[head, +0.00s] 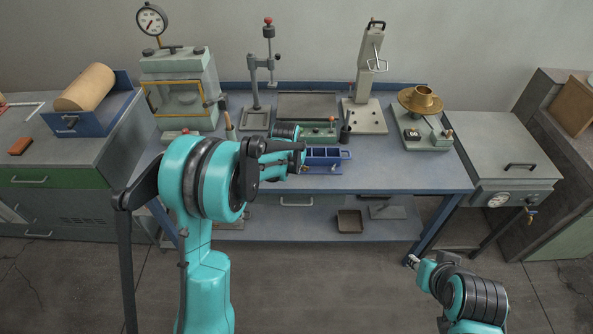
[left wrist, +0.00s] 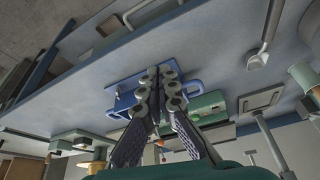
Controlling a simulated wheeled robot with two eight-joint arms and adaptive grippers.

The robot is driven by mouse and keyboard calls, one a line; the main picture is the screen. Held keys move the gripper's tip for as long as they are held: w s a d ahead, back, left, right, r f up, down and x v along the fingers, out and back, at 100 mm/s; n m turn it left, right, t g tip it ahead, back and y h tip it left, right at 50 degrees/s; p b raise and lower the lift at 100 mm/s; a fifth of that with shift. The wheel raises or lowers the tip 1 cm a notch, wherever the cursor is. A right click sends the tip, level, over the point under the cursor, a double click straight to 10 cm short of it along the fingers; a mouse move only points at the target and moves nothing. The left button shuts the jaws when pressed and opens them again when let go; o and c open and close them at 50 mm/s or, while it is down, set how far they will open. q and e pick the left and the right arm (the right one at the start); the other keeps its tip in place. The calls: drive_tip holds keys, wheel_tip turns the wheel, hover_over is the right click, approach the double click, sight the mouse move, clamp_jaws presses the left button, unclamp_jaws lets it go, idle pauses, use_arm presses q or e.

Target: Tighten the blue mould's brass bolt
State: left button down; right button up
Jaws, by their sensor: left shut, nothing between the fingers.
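The blue mould (head: 330,155) is a long open box with dividers, lying on the bench just right of my left gripper (head: 301,152). The mould also shows in the left wrist view (left wrist: 122,101), partly hidden behind my left fingers (left wrist: 160,74). Those fingers are shut and empty, with their tips over the mould; I cannot tell whether they touch it. The brass bolt is too small or hidden to make out. My right gripper (head: 413,261) is low at the right, in front of the bench and away from the mould; its jaws are too small to read.
A green box (head: 320,134) sits just behind the mould, with a dark upright lever (head: 345,130) beside it. A press stand (head: 256,118), a tall grey device (head: 366,115) and a brass bowl device (head: 420,100) stand farther back. The bench right of the mould is clear.

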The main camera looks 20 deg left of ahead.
sight(301, 171)
use_arm(q)
drive_tip(key=b+x, duration=0.2)
drive_tip(key=x, duration=0.6)
drive_tip(key=shift+w+b, duration=0.4)
drive_tip(key=shift+w, duration=0.8)
drive_tip(key=shift+w+r, duration=0.1)
drive_tip(key=shift+w, duration=0.65)
drive_tip(key=shift+w+a+m+h, duration=0.1)
drive_tip(key=shift+a+m+h, duration=0.15)
drive_tip(key=shift+m, duration=0.5)
drive_tip(key=shift+w+a+m+h, duration=0.15)
drive_tip(key=shift+m+h, duration=0.1)
drive_tip(key=shift+m, duration=0.5)
drive_tip(key=shift+a+m, duration=0.1)
drive_tip(key=shift+m, duration=0.3)
drive_tip(key=shift+w+a+m+h, duration=0.1)
drive_tip(key=shift+m+h, duration=0.3)
drive_tip(key=shift+m, duration=0.3)
drive_tip(key=shift+w+a+m+g+h, duration=0.2)
drive_tip(key=shift+m+g+h, duration=0.15)
drive_tip(key=shift+m, duration=0.65)
drive_tip(key=shift+w+a+m+g+h, duration=0.1)
drive_tip(key=shift+w+m+g+h, duration=0.2)
drive_tip(key=shift+m, duration=0.7)
